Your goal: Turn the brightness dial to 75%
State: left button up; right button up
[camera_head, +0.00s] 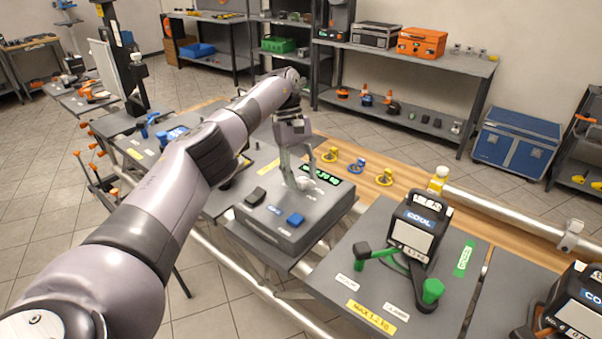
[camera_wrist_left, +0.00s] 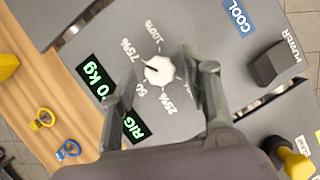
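The white brightness dial (camera_head: 305,185) sits on top of a grey control box (camera_head: 325,208), ringed by printed 25% to 100% marks. It also shows in the left wrist view (camera_wrist_left: 158,70), with the 75% mark (camera_wrist_left: 130,51) to its upper left. Which mark the dial points to is too small to tell surely. My left gripper (camera_head: 299,182) reaches down over the dial. In the left wrist view, its fingers (camera_wrist_left: 163,82) are spread on both sides of the dial, with gaps visible. Whether the fingertips are at dial height cannot be told. My right gripper is not in view.
Coloured rings (camera_head: 357,166) lie behind.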

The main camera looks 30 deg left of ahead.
pick_arm(q)
notch_tip(320, 180, up, 10)
dwell(0.7)
dwell(0.4)
